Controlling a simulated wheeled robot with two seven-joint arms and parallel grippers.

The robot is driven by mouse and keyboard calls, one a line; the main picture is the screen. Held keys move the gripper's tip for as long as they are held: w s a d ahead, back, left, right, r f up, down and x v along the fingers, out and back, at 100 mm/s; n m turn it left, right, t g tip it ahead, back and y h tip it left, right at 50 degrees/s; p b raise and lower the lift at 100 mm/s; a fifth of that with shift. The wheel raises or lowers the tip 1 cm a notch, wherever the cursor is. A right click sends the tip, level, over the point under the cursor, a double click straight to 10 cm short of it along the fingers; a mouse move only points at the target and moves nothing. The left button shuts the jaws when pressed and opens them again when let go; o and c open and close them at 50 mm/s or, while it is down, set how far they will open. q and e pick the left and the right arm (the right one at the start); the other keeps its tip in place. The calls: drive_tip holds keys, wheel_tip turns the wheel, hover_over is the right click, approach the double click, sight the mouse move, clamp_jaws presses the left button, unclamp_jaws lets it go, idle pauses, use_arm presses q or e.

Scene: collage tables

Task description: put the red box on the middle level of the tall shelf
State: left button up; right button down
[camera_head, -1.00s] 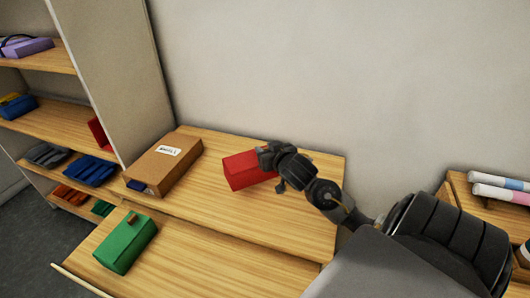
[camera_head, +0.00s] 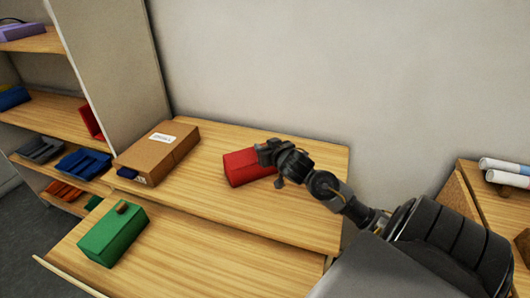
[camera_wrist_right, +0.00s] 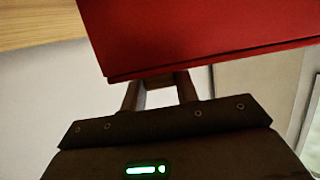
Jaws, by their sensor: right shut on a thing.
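The red box (camera_head: 247,167) is in my right gripper (camera_head: 272,160), which is shut on its right end in the head view. The box shows over the tabletop; I cannot tell how far above the wood it is. In the right wrist view the red box (camera_wrist_right: 200,35) fills the top, and the gripper's fingers (camera_wrist_right: 160,92) reach to its lower edge. The tall shelf (camera_head: 50,108) stands at the left with several levels. Its middle board carries a blue item and a red item at its right end. My left gripper is not in view.
A cardboard box (camera_head: 158,155) with a white label lies on the table (camera_head: 215,205), between the red box and the shelf. A green box (camera_head: 113,236) lies on the lower front surface. Another wooden unit (camera_head: 475,185) with white rolls stands at the right.

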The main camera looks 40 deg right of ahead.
drive_tip(key=c, duration=1.1)
unclamp_jaws()
drive_tip(key=shift+o, duration=0.2)
drive_tip(key=shift+r, duration=0.25)
drive_tip(key=v, duration=1.2)
drive_tip(key=shift+p, duration=0.3)
